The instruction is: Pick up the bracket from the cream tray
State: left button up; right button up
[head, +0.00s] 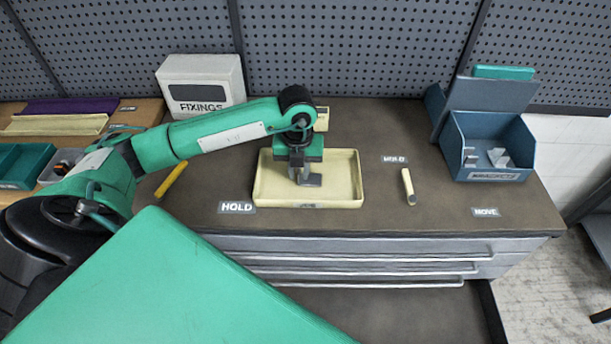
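The cream tray (345,178) is on the brown worktop, in the middle of the head view. A small grey metal bracket (313,181) shows in it, left of the tray's middle. My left gripper (299,174) points down over the tray, with its dark fingers at the bracket and partly covering it. I cannot tell whether the fingers are apart or closed on the bracket, or whether the bracket touches the tray floor. My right gripper is not in view.
A blue bin (492,175) with several grey brackets stands at the right. A cream cylinder (408,187) lies right of the tray, and a yellow stick (170,180) lies left. A white FIXINGS box (201,82) stands at the back. Drawers (350,262) are below the worktop's front edge.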

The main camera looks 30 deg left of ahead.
pick_arm(q)
grip_shut()
jog(key=shift+r, duration=0.1)
